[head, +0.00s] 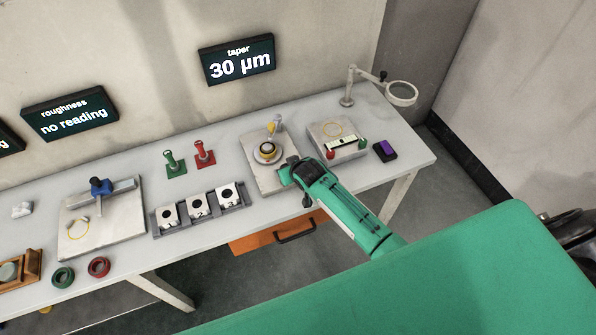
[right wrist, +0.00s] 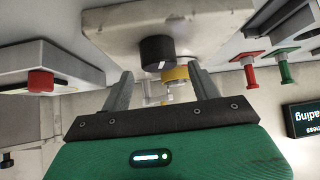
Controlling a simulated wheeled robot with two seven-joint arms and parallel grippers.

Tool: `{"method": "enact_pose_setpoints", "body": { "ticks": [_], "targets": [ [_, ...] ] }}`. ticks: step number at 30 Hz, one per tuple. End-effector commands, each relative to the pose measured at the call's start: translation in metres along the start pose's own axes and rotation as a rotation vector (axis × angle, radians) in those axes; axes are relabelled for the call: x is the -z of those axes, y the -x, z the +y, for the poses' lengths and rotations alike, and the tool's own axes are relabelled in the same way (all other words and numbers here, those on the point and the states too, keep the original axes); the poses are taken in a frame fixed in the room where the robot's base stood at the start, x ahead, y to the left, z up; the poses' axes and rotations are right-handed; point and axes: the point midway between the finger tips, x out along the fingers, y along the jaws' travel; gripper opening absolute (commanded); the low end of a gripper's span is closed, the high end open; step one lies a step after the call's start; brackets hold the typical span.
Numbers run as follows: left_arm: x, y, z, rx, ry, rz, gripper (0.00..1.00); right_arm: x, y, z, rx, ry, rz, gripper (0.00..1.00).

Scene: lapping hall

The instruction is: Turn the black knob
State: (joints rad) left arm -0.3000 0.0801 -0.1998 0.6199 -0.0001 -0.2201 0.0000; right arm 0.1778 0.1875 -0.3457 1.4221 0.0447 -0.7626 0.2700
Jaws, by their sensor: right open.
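The black knob (right wrist: 157,50), with a small white mark on its rim, sits on the edge of a pale block (right wrist: 110,22) in the right wrist view. My right gripper (right wrist: 160,72) is open, one finger on each side of the knob's line, the knob beyond the fingertips; I see no contact. In the head view my right gripper (head: 287,172) is at the front edge of the pale block (head: 255,178) that carries a round fixture (head: 267,151). The knob is hidden there behind the gripper. My left gripper is not in view.
A second block (head: 338,148) with red and green knobs stands to the right, beside a purple-topped black box (head: 385,150). A grey rack (head: 200,210) and red and green handles (head: 204,155) are to the left. A magnifier (head: 401,93) stands at the table's back right.

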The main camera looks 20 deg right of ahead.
Motion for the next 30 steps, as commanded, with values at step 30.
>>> {"method": "enact_pose_setpoints", "body": {
  "ticks": [30],
  "targets": [
    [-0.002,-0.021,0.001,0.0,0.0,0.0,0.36,0.0,0.104,0.0,0.0,0.0,0.0,0.62]
  ]
}}
